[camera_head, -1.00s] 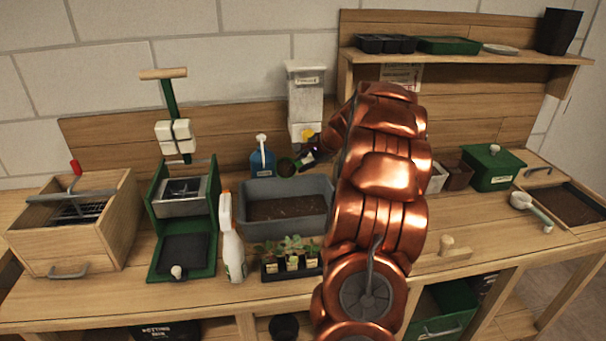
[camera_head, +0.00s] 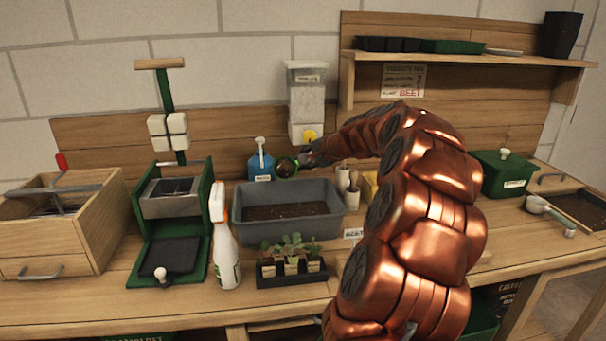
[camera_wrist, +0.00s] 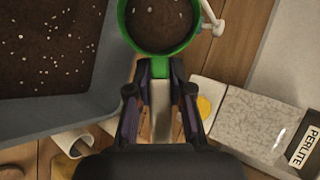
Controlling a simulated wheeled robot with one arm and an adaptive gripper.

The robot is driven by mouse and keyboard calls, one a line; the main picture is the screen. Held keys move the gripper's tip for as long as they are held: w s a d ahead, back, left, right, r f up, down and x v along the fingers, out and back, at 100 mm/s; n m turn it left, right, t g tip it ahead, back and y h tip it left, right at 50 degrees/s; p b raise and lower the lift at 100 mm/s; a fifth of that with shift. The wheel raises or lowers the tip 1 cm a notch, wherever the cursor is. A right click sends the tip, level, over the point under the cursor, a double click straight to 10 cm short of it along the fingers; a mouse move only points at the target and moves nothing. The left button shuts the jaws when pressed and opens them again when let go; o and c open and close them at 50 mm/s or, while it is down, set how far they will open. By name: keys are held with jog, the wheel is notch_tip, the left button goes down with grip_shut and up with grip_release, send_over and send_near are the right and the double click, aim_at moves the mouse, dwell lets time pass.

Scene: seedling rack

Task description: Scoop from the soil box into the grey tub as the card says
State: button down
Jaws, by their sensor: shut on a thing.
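My gripper (camera_wrist: 160,95) is shut on the pale handle of a green scoop (camera_wrist: 192,42). In the wrist view the scoop's round cup holds dark soil with a few white specks. In the head view the scoop (camera_head: 281,175) is above the back rim of the grey tub (camera_head: 262,233). The grey tub has dark soil in it; in the wrist view its wall (camera_wrist: 60,112) is beside the scoop, at left. The soil box (camera_head: 591,226) is at the far right, partly out of frame. The card (camera_head: 403,78) under the shelf reads BEET; its smaller print is unreadable.
A spray bottle (camera_head: 224,250) and a seedling tray (camera_head: 291,276) stand in front of the tub. A pale scoop (camera_head: 538,205) rests by the soil box.

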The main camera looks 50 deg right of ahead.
jog(key=t+b, duration=0.1)
jog(key=b, duration=0.2)
jog(key=shift+s+a+f+n, duration=0.1)
jog(key=shift+a+f+n, duration=0.1)
jog(key=shift+n, duration=0.1)
jog(key=shift+t+b, duration=0.3)
jog(key=shift+b, duration=0.8)
jog(key=shift+a+r+n+t+b, duration=0.1)
jog(key=shift+r+n+t+b, duration=0.25)
jog(key=shift+b, duration=0.6)
jog(key=shift+s+r, duration=0.1)
jog(key=shift+r, duration=0.05)
jog(key=shift+r+p, duration=0.15)
jog(key=shift+p, duration=1.1)
jog(key=p, duration=0.2)
jog(key=m+g+p, duration=0.1)
jog(key=p, duration=0.1)
jog(key=shift+d+g, duration=0.2)
jog(key=shift+g, duration=0.05)
jog(key=shift+g+p, duration=0.3)
jog(key=shift+p, duration=0.9)
jog(key=p, duration=0.3)
jog(key=shift+w+d+f+m+g, duration=0.15)
jog(key=shift+w+f+m+g, duration=0.05)
jog(key=shift+m+g, duration=0.2)
jog(key=p, duration=0.3)
jog(key=shift+w+g, duration=0.1)
jog(key=shift+g, duration=0.2)
